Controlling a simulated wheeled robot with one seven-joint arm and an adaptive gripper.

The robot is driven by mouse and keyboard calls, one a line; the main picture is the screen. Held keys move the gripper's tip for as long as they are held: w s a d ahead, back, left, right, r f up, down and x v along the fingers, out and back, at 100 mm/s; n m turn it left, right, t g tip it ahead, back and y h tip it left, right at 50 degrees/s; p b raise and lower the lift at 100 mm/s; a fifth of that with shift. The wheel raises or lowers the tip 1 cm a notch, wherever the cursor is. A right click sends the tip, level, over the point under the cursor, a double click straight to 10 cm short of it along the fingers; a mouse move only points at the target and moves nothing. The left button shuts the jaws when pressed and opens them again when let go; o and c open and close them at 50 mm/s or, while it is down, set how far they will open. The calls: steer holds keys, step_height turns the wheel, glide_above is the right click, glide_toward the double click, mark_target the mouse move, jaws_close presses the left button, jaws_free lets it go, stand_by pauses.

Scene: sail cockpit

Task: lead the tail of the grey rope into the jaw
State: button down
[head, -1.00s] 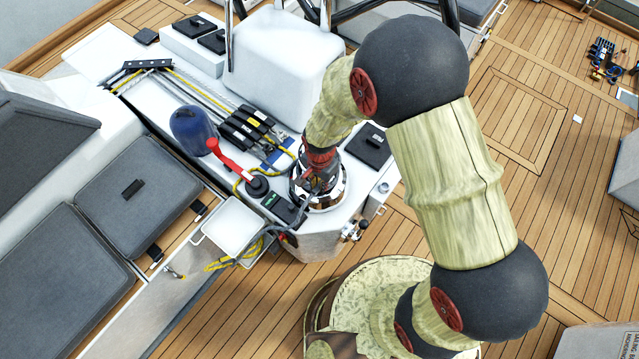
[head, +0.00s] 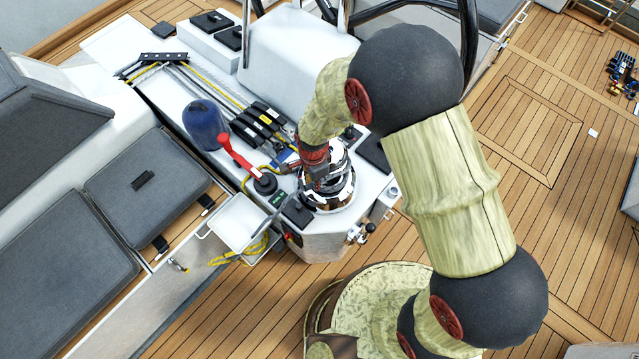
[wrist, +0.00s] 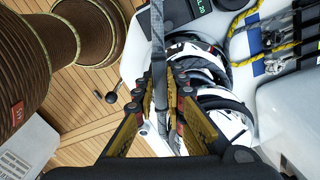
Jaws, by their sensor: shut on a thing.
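The grey rope (wrist: 158,42) runs from the top edge of the wrist view down between my gripper's fingers. My gripper (wrist: 166,92) is shut on it, and a length shows below the fingertips. The chrome winch (wrist: 222,98) is just right of the fingers in the wrist view. In the head view my gripper (head: 312,172) is over the left side of the winch (head: 338,192) and hides part of it. The jaw at the winch's top cannot be made out clearly, nor whether the rope touches it.
A red-handled lever (head: 240,157) and a blue-covered winch (head: 204,124) stand left of my gripper. Black rope clutches (head: 262,120) with a yellow line lie behind. Open teak deck (head: 520,120) is at right.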

steer(key=shift+w+a+m, duration=0.1)
steer(key=shift+a+m, duration=0.2)
steer(key=shift+a, duration=0.05)
steer(key=shift+w+a+m+b, duration=0.2)
steer(key=shift+w+a+m, duration=0.15)
steer(key=shift+a+m, duration=0.3)
steer(key=shift+w+a+m+b, duration=0.15)
steer(key=shift+w+a+m, duration=0.25)
steer(key=shift+m, duration=0.35)
steer(key=shift+s, duration=0.1)
steer(key=shift+a, duration=0.1)
steer(key=shift+w+a+m+b, duration=0.35)
steer(key=shift+w+a+m, duration=0.55)
steer(key=shift+m, duration=0.3)
steer(key=c, duration=1.8)
jaws_free()
steer(key=shift+s+d, duration=0.1)
steer(key=shift+o, duration=1.2)
steer(key=o, duration=0.3)
